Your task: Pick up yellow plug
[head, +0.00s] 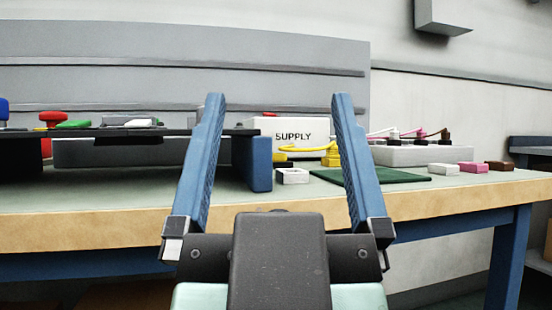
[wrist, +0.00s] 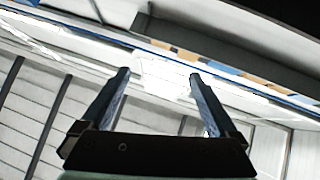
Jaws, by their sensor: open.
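The yellow plug (head: 332,156) sits on the workbench by the white box marked SUPPLY (head: 294,132), with a yellow cable (head: 305,149) running to its left. Part of the plug is hidden behind the right finger of my gripper. My gripper (head: 278,97) is open and empty, in front of the bench with its two blue fingers pointing up. In the wrist view my gripper (wrist: 157,74) also shows open with nothing between the fingers. I cannot make out the yellow plug in the wrist view.
A dark green mat (head: 385,176) lies right of the plug. A grey box (head: 420,155) bears other plugs. A dark raised panel (head: 200,132) fills the left.

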